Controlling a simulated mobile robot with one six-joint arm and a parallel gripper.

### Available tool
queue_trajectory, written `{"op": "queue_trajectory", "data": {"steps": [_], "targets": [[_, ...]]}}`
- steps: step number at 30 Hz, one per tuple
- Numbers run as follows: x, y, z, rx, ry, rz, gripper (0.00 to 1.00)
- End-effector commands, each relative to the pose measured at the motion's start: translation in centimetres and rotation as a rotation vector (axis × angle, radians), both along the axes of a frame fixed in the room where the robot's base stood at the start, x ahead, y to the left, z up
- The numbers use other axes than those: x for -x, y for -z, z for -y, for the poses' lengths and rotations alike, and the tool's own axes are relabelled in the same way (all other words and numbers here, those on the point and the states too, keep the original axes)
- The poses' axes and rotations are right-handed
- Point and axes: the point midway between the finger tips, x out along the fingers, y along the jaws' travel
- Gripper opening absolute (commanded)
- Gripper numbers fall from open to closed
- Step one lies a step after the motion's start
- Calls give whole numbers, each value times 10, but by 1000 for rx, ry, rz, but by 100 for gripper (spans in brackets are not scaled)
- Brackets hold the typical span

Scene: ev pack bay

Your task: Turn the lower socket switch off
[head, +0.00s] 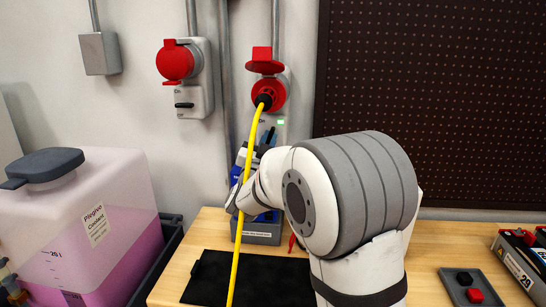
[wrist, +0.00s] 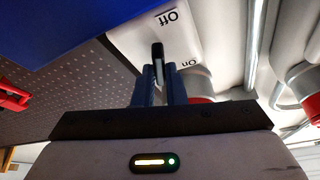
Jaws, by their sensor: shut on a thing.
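The lower socket (head: 270,92) is the right-hand red one on the wall, its lid raised and a yellow cable (head: 247,190) plugged into it. Its black switch lever (head: 271,134) shows below, near a small green light. In the wrist view the lever (wrist: 158,52) stands upright in the picture on the pale switch plate (wrist: 185,45), between an "Off" and an "On" label. My gripper (wrist: 160,72) is shut on the lever with its blue fingers. In the head view my arm and the cable partly hide the fingers and the lower switch housing.
Another red socket (head: 176,62) with its own black lever (head: 185,105) is on the wall at left. The yellow cable hangs close to my wrist. A blue and grey device stands behind my wrist on the bench (head: 430,260). A pink coolant tank (head: 90,235) is at left.

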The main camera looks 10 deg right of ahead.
Motion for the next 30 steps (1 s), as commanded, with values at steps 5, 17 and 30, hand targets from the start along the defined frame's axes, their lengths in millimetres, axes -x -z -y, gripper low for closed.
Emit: {"op": "queue_trajectory", "data": {"steps": [5,17,30], "targets": [[0,8,0,-164,1,52,0],[-1,3,-1,-525,3,166,0],[-1,0,-1,-905,5,289,0]]}}
